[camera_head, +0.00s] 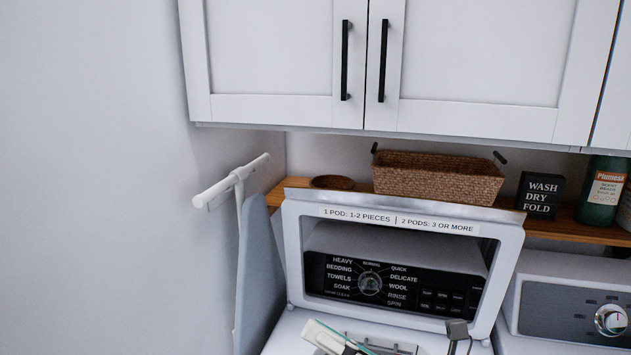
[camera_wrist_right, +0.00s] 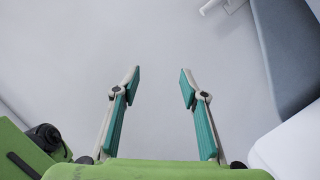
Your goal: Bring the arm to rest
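My right gripper (camera_wrist_right: 160,76) is open and empty in the right wrist view. Its two grey fingers with green pads stand well apart in front of a plain pale wall. In the head view, a light finger-like part of it with a green edge (camera_head: 335,339) shows at the bottom, in front of the washer; the rest is cut off by the frame. My left gripper is not in view.
The washer (camera_head: 295,330) has its windowed lid (camera_head: 510,265) raised; the dryer (camera_head: 555,270) stands to its right. An ironing board (camera_head: 260,270) hangs on the left wall, also at upper right in the wrist view (camera_wrist_right: 290,50). A shelf (camera_head: 575,230) holds a basket (camera_head: 440,180).

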